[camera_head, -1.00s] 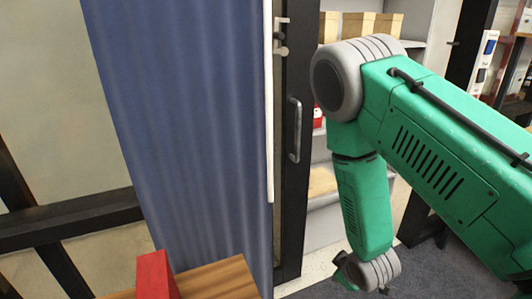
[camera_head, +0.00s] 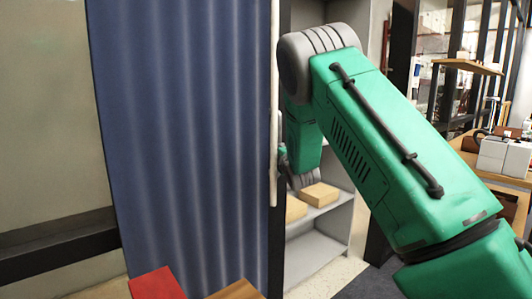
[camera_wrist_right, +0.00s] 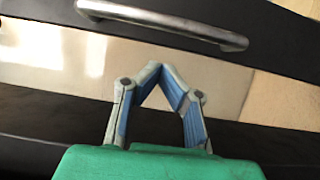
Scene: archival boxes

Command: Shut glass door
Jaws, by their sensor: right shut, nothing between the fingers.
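The glass door's dark frame (camera_wrist_right: 275,45) crosses the top of the right wrist view, with a metal bar handle (camera_wrist_right: 165,22) on it. A pale, shiny pane (camera_wrist_right: 60,55) shows below that bar. My right gripper (camera_wrist_right: 161,70) is shut and empty, its fingertips in front of the pane and apart from the handle in the picture; contact with the door cannot be told. In the head view only a narrow dark upright strip (camera_head: 276,250) shows beside the curtain, and the handle is hidden. My right arm covers the gripper there. My left gripper is out of view.
A blue curtain (camera_head: 190,130) hangs left of the dark strip. Grey shelves (camera_head: 325,240) with tan boxes (camera_head: 320,194) stand behind my arm. A red object (camera_head: 155,284) is at the lower left. A table with white items (camera_head: 500,157) stands at the right.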

